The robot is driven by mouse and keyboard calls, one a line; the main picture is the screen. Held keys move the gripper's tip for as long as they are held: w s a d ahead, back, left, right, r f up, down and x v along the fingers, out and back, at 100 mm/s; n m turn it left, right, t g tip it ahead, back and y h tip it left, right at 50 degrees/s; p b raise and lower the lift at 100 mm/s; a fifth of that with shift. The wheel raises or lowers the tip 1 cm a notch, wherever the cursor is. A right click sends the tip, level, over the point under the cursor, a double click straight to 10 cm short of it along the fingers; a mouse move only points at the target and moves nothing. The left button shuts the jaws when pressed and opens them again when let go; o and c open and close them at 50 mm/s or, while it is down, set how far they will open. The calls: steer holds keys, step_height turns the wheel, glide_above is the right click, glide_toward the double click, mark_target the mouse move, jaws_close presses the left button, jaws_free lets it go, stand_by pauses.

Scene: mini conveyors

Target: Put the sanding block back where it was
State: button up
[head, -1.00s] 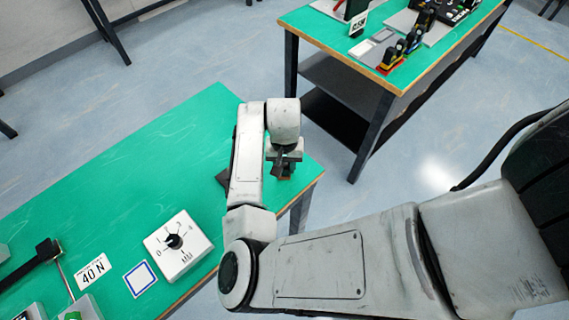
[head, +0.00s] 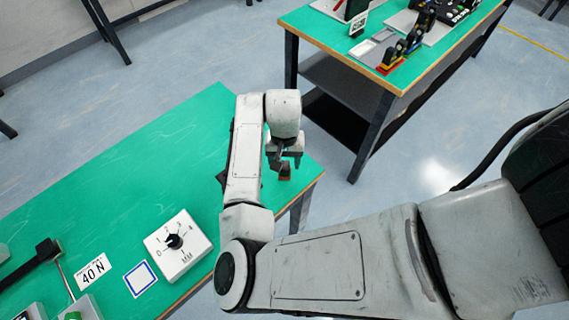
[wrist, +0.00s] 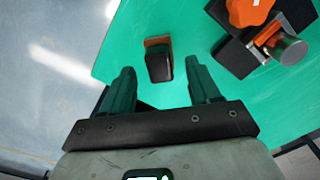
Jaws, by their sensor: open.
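A small block (wrist: 158,66), dark with an orange-brown end and apparently the sanding block, rests on the green bench top (wrist: 130,30) near its edge. In the head view the small block (head: 285,173) shows as a brown patch just below my gripper (head: 285,158), near the bench's right corner. In the wrist view my gripper (wrist: 160,68) is open and empty, its two fingers apart. The block lies ahead of the gap between the fingers and appears clear of both. My forearm hides part of the bench beside it.
A black fixture (wrist: 237,57) with an orange part (wrist: 248,11) and a metal cylinder (wrist: 288,48) stands near the block. A white dial box (head: 178,246), a blue-framed square (head: 140,279) and a "40 N" card (head: 93,271) are nearer. A second bench (head: 345,55) stands across the aisle.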

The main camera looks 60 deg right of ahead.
step_height(320, 180, up, 9)
steer(key=s+d+r+n+t+h, duration=0.15)
steer(key=d+r+n+h, duration=0.3)
steer(key=d, duration=0.45)
steer(key=n, duration=0.4)
glide_toward(285, 164)
steer(key=s+d, duration=0.5)
steer(key=s+a+f+n+y, duration=0.1)
steer(key=s+a+f+y, duration=0.1)
steer(key=s+a, duration=0.2)
steer(key=s+a+f+n+y, duration=0.2)
steer(key=s+a+f, duration=0.1)
steer(key=a, duration=0.6)
steer(key=shift+s+f, duration=0.25)
steer(key=shift+s, duration=0.15)
